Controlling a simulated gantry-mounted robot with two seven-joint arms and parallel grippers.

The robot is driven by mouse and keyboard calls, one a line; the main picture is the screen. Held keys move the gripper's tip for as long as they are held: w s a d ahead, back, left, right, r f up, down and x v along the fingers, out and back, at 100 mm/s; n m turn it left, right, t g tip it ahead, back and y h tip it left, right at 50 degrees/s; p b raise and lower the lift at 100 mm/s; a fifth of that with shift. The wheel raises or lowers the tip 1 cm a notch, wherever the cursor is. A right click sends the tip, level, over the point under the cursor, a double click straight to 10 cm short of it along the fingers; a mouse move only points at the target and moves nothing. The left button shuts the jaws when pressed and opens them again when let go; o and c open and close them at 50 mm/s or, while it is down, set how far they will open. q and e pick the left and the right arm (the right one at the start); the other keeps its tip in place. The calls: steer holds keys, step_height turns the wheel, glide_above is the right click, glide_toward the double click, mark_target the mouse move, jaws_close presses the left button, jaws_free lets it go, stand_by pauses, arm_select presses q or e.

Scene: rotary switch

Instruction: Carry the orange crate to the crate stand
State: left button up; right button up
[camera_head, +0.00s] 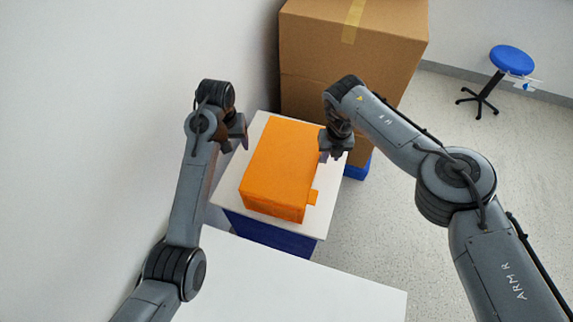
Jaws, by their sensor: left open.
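The orange crate (281,168) sits on a white-topped stand (308,226) with a dark blue body, in the middle of the view. A small orange tab sticks out of the crate's right side near its front. My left gripper (239,134) is open beside the crate's upper left side. My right gripper (331,152) is at the crate's upper right side; its fingers are partly hidden, and I cannot tell whether they touch the crate or how far apart they are.
A white table top (300,285) lies in front of the stand. Large stacked cardboard boxes (335,65) stand behind it, with a blue object (357,166) at their foot. A blue stool (512,60) is at the far right. A white wall is at left; the right floor is open.

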steer(key=o, duration=0.8)
step_height(320, 180, up, 12)
steer(key=shift+s, duration=0.45)
stand_by(0.5)
